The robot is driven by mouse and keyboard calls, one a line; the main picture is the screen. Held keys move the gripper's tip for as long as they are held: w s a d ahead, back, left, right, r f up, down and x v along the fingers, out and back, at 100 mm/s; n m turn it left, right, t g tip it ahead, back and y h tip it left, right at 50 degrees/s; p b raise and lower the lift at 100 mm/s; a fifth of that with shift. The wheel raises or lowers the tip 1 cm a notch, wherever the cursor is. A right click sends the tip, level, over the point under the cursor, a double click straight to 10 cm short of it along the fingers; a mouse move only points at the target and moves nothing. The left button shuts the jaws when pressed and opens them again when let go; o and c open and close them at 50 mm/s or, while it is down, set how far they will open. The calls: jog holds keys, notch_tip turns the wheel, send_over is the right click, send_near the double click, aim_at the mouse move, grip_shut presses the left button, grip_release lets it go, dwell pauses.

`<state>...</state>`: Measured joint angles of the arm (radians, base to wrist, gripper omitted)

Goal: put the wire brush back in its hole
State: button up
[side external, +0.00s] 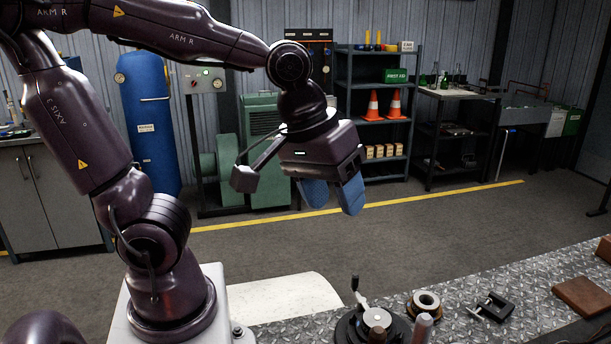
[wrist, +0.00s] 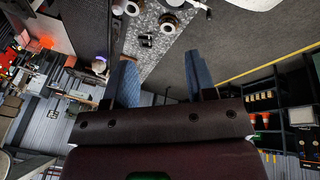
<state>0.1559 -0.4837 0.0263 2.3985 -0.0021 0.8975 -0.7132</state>
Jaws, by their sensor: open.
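My gripper (side external: 334,198) is raised above the bench, its two blue fingers pointing down. It also shows in the wrist view (wrist: 158,62), open, with nothing between the fingers. I cannot make out a wire brush for certain in either view. An upright brownish rounded piece (side external: 422,326) stands at the bottom edge of the side view, and I cannot tell whether it is a brush handle. A dark round fixture (side external: 352,328) with a crank and a pale round top stands beside it, cut off by the frame. No hole for the brush can be made out.
The metal tread-plate bench (side external: 470,285) holds a pale ring (side external: 425,302), a small black clamp (side external: 491,307) and a brown block (side external: 583,297) at the right. A pale curved sheet (side external: 285,298) lies left of the fixture. The air around my gripper is clear.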

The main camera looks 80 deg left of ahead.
jog(key=shift+s+a+r+m+t+y, duration=0.1)
jog(key=shift+s+a+r+m+t, duration=0.35)
jog(key=shift+m, duration=0.65)
jog(key=shift+s+a+r+m+t+y, duration=0.1)
jog(key=shift+s+a+r+m+t, duration=0.1)
jog(key=shift+s+a+m, duration=0.7)
jog(key=shift+s+a+r+m+t+y, duration=0.15)
jog(key=shift+s+r+m+t, duration=0.15)
jog(key=shift+m, duration=1)
